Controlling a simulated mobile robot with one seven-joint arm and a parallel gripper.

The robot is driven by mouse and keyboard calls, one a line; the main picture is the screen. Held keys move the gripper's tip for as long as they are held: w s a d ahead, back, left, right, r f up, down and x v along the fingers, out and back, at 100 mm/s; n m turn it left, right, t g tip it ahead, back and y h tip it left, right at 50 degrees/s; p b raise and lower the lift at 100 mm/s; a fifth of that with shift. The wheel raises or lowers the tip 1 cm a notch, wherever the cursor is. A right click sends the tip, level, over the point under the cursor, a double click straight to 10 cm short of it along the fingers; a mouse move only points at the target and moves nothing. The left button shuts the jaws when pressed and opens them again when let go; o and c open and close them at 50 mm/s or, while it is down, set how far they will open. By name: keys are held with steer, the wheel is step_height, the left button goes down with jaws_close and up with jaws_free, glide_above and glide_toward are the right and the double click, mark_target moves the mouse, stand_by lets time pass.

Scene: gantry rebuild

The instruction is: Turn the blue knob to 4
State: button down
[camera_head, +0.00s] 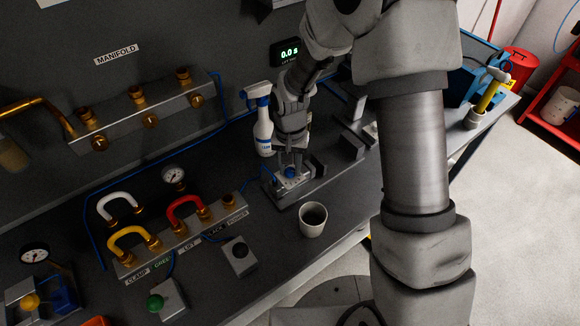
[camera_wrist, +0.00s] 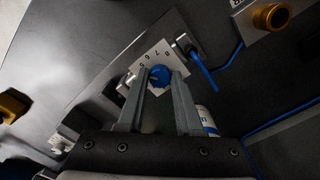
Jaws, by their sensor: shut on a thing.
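In the head view the blue knob (camera_head: 290,173) shows as a small patch under my gripper. My gripper (camera_wrist: 160,82) points down at the dial, with its two fingers on either side of the knob and shut on it. In the head view my gripper (camera_head: 291,166) is over the grey dial box (camera_head: 296,193). I cannot tell which digit the knob points to.
A white cup (camera_head: 313,220) with dark contents stands close in front of the dial box. A spray bottle (camera_head: 264,130) stands just behind. A fitting row with red (camera_head: 183,208), white and yellow handles lies to the left. A black button box (camera_head: 238,258) stands in front of the fitting row.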

mark_target(290, 171)
steer(key=shift+n+b, duration=0.8)
steer(key=shift+n, duration=1.6)
steer(key=c, duration=0.6)
jaws_free()
step_height(290, 171, up, 18)
steer(key=shift+f, duration=0.25)
